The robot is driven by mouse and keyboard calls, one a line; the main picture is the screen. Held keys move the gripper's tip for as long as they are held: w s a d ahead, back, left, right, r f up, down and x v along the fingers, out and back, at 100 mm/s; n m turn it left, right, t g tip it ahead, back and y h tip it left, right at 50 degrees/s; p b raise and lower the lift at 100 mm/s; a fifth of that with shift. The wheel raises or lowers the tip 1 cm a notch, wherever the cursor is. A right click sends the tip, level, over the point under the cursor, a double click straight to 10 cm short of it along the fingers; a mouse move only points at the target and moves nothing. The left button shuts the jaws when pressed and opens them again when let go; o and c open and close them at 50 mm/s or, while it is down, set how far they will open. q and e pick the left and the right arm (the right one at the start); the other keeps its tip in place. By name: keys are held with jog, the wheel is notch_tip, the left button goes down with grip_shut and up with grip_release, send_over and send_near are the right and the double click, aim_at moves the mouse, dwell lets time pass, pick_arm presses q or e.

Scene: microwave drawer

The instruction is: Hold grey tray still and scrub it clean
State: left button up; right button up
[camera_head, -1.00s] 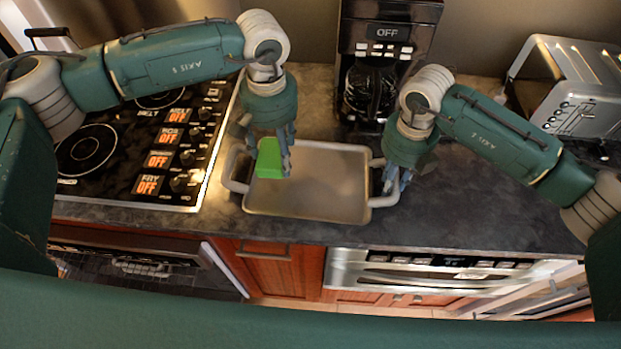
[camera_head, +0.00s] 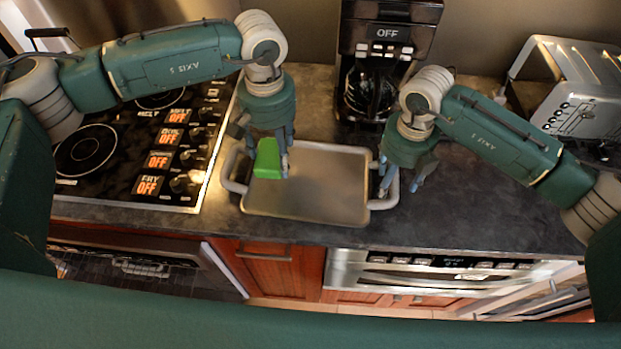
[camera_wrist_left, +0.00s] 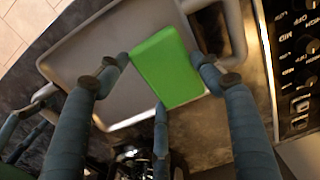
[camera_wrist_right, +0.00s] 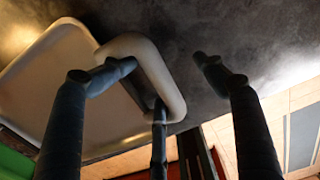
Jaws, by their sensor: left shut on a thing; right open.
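The grey tray (camera_head: 320,185) lies on the dark counter, with a light handle at each end. A green sponge (camera_head: 267,160) is in my left gripper (camera_head: 285,168), over the left part of the tray. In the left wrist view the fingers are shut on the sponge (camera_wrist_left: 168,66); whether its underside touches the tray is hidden. My right gripper (camera_head: 385,185) is open at the tray's right handle. In the right wrist view the handle (camera_wrist_right: 150,70) passes by the left finger and the lower finger, while the right finger stands apart over the counter.
A stove (camera_head: 135,150) with knobs and lit OFF labels is left of the tray. A coffee maker (camera_head: 375,75) stands behind it, and a toaster (camera_head: 575,95) stands at the back right. The counter (camera_head: 470,205) right of the tray is clear.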

pick_arm(q)
jog(key=shift+r, duration=0.1)
pick_arm(e)
jog(key=shift+r, duration=0.2)
pick_arm(q)
jog(key=shift+r+p, duration=1.7)
jog(key=shift+p, duration=0.1)
pick_arm(e)
jog(key=shift+r, duration=3.35)
jog(key=o, duration=0.6)
notch_tip(320, 180, up, 12)
jog(key=shift+f, duration=0.1)
pick_arm(q)
jog(key=shift+s+f, duration=0.1)
